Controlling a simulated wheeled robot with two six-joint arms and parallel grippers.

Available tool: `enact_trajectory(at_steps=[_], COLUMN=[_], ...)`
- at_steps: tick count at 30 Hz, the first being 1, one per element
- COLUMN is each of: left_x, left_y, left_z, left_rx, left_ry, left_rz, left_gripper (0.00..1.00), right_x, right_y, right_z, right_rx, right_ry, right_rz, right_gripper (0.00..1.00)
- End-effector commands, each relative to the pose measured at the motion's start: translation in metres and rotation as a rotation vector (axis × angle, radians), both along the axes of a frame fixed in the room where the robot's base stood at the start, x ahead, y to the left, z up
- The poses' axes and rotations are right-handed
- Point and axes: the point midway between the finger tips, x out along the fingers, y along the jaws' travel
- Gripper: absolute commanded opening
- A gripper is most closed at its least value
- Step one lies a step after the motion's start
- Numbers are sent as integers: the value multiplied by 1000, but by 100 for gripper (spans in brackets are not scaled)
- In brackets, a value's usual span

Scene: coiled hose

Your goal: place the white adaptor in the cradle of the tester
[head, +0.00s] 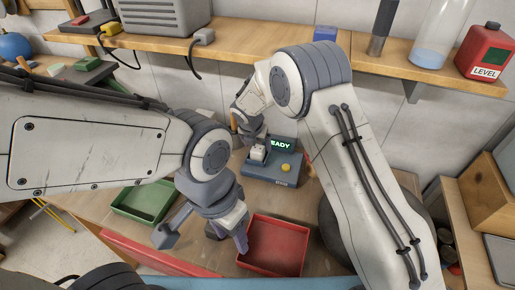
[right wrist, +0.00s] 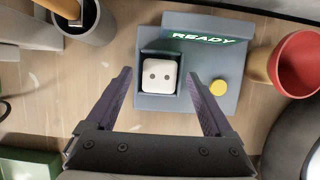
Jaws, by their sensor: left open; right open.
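The tester (head: 272,172) is a blue-grey box on the workbench with a lit display reading READY and a yellow button (right wrist: 218,88). My left gripper (head: 203,238) is open and empty, above the bench near the trays.
A green tray (head: 128,212) is at left and a red tray (head: 275,270) at the front. A red cup (right wrist: 300,65) stands right of the tester, a grey holder (right wrist: 95,28) to its left. A shelf (head: 228,31) with several items runs along the wall behind.

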Motion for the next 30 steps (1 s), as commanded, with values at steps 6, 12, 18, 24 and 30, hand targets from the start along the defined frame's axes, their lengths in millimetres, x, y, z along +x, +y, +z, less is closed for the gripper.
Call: enact_trajectory(at_steps=[6,12,18,24,30], left_x=[0,0,0,0,0], left_y=[0,0,0,0,0], left_z=[-12,-17,-18,-18,-18], left_rx=[0,0,0,0,0], left_ry=[0,0,0,0,0], left_rz=[-1,-1,-1,-1,-1], left_gripper=[50,50,50,50,50], right_x=[-17,-29,-34,-54,-133], right_y=[7,10,11,12,8], right_z=[45,75,86,97,127], right_rx=[3,2,1,54,253], right_ry=[-5,-4,0,6,38], right_rz=[2,1,0,-108,-572], right_gripper=[87,87,87,87,87])
